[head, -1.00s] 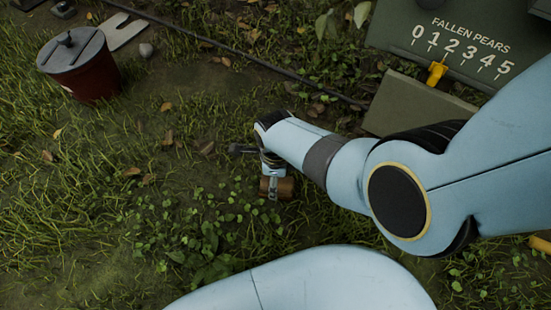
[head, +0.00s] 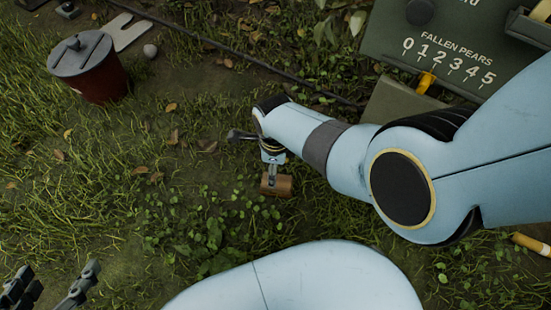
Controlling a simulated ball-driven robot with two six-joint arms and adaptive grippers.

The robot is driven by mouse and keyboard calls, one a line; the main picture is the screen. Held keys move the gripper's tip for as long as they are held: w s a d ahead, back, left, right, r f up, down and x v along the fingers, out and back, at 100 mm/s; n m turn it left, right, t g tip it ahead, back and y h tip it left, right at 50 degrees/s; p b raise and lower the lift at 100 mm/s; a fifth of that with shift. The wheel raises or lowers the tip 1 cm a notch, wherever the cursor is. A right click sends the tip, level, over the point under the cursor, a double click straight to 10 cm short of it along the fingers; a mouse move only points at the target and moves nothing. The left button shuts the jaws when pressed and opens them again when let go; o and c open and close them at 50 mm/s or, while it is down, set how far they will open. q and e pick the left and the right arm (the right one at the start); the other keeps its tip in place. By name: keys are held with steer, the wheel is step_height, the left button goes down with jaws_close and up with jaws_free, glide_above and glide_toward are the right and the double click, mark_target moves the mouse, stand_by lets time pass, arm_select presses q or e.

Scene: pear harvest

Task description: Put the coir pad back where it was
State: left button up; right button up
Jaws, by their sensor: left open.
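My left gripper (head: 52,290) shows at the lower left corner, its dark fingers apart and nothing visible between them. My right arm reaches in from the right. Its gripper (head: 268,158) points down over the grass near the middle and is mostly hidden by the wrist. A small brown block (head: 283,187) shows right at its lower end, with a narrow metallic part across it. I cannot tell whether it is gripped, nor whether it is the coir pad. No other thing is clearly the coir pad.
A red bucket with a grey lid (head: 95,80) stands at the upper left. A green Fallen Pears board (head: 390,45) with a yellow pointer (head: 426,82) is at the upper right, a grey-green slab (head: 392,103) below it. A dark hose (head: 260,68) crosses behind. Grass at left centre is free.

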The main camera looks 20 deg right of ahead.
arm_select(q)
steer(key=shift+w+r+g+p, duration=0.15)
steer(key=shift+r+g+p, duration=0.25)
steer(key=shift+r+g, duration=0.25)
steer(key=shift+f, duration=0.1)
